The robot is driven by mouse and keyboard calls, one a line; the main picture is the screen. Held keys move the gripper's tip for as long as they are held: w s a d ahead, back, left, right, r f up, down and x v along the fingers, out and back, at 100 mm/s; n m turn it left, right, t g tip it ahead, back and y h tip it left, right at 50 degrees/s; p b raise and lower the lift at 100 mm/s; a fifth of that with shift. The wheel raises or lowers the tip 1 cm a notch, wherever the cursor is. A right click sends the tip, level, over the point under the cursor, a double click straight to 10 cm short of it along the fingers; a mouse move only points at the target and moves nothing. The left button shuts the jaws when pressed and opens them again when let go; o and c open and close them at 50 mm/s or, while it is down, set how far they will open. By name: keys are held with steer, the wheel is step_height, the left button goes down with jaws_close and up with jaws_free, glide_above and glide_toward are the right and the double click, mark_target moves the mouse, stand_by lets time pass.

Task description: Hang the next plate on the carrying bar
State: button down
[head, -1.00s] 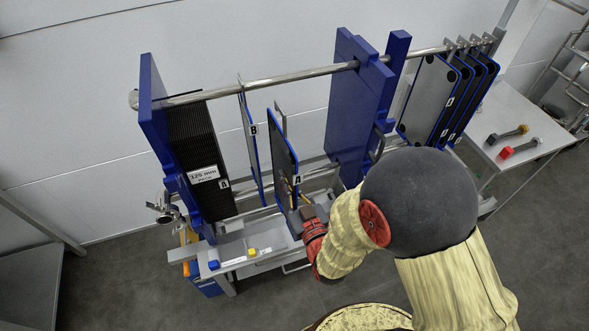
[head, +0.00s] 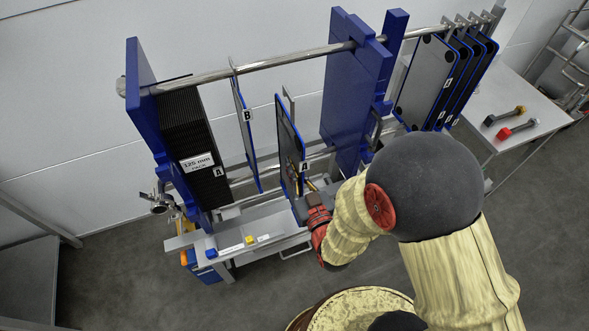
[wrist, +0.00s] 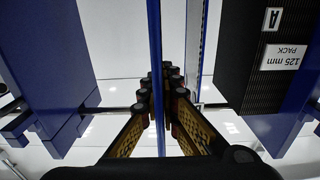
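In the wrist view the black padded fingers (wrist: 157,95) are shut from both sides on this plate's blue edge (wrist: 156,35). Its hook shows in the head view just below and in front of the carrying bar (head: 290,63), seemingly apart from it. Plate B (head: 245,135) hangs on the bar to the left, with a gap between the two; it also shows in the wrist view (wrist: 195,45).
The black plate pack (head: 190,130) stands against the left blue end frame. A thick blue plate (head: 345,90) stands right of plate A. Several plates (head: 427,85) hang at the bar's right end. A side table (head: 505,100) holds two tools. Small blue and yellow blocks (head: 249,240) lie below.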

steer(key=f+b+x, duration=0.1)
steer(key=b+x, duration=0.9)
steer(key=x, duration=0.9)
steer(key=shift+f, duration=0.2)
stand_by(1.3)
steer(key=shift+b, duration=0.3)
steer(key=c, duration=2.1)
jaws_free()
steer(key=shift+s+f, duration=0.1)
steer(key=shift+o, duration=0.7)
steer(key=shift+f, duration=0.15)
steer(key=shift+s, duration=0.1)
